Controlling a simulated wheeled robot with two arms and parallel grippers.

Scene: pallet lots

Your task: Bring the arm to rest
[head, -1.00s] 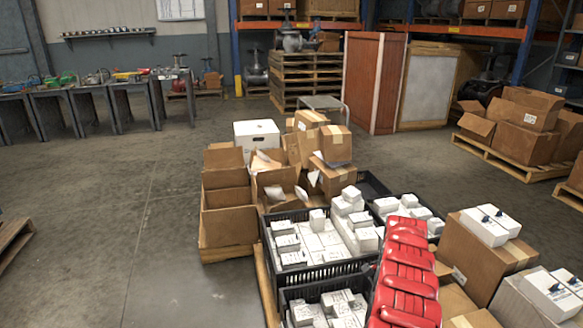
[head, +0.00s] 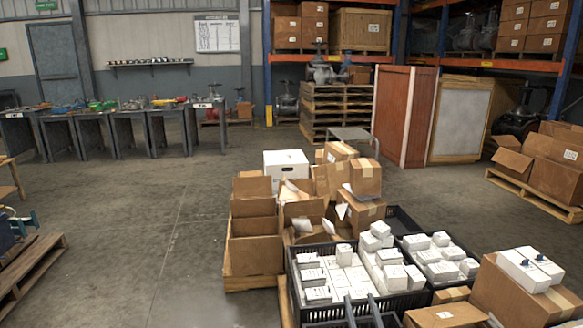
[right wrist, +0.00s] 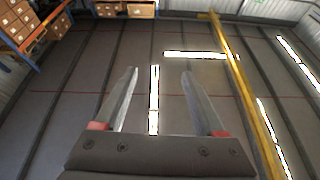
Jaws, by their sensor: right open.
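My right gripper (head: 362,302) shows at the bottom edge of the head view as two grey fingers standing apart, in front of the black crate of white boxes. In the right wrist view the gripper (right wrist: 160,78) is open, with nothing between its fingers. It points up toward the ceiling with its light strips. The rest of my right arm is out of the head view. My left gripper is not in view.
A black crate (head: 292,270) of white boxes stands near the gripper. Open cartons (head: 256,222) are behind it and brown boxes (head: 505,300) to the right. A wooden pallet (head: 40,262) lies at left. The floor (head: 150,235) between is clear.

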